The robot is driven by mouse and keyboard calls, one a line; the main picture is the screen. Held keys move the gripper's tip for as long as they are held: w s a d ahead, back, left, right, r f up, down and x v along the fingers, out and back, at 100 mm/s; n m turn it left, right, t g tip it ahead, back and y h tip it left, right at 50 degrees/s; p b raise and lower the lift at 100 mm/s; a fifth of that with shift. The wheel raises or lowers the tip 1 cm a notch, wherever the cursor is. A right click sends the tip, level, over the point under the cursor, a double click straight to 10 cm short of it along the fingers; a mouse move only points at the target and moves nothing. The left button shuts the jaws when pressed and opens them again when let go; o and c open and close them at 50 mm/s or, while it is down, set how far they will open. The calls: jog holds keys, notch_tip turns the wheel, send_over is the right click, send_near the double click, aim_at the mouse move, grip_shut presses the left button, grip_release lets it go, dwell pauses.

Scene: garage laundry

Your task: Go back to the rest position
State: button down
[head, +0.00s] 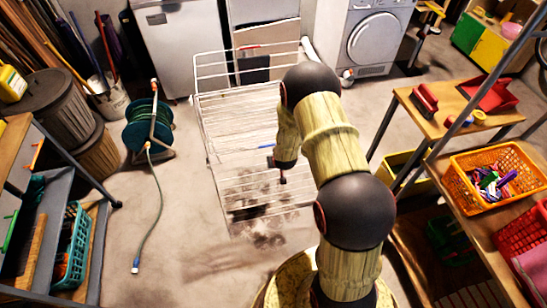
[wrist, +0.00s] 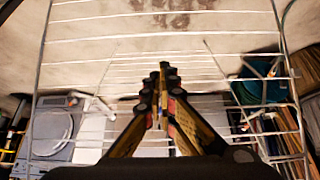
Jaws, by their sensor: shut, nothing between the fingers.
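My gripper (wrist: 160,115) shows in the wrist view with its fingers together and nothing between them. In the head view my arm reaches forward over the drying rack, and the gripper end (head: 283,178) points down in front of or above the rack. The white wire drying rack (head: 197,115) stands in the middle of the floor, and its bars (wrist: 75,65) also show around the fingers in the wrist view. I cannot tell whether the gripper touches the rack.
A green hose reel (head: 148,127) stands left of the rack, its hose on the floor. A shelf (head: 45,218) is at the left. A bench (head: 447,122) and an orange basket (head: 497,205) are at the right. A washing machine (head: 375,40) stands behind.

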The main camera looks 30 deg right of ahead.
jog(key=s+a+p, duration=0.2)
jog(key=s, duration=0.5)
jog(key=shift+s+r, duration=0.25)
jog(key=shift+r, duration=0.2)
jog(key=s+a+g+y, duration=0.1)
jog(key=s+a+g, duration=0.3)
jog(key=s, duration=0.7)
jog(key=s+a+r+n+t, duration=0.1)
jog(key=s+a+r, duration=0.2)
jog(key=r, duration=1.3)
jog(key=s+a+r+n+t, duration=0.1)
jog(key=s+a+r, duration=0.3)
jog(key=r, duration=1.2)
jog(key=s+a+r+n+t, duration=0.1)
jog(key=s+a+r, duration=0.2)
jog(key=r, duration=1.3)
jog(key=shift+s+a+y, duration=0.35)
jog(key=shift+s+y, duration=0.05)
jog(key=shift+s, duration=0.6)
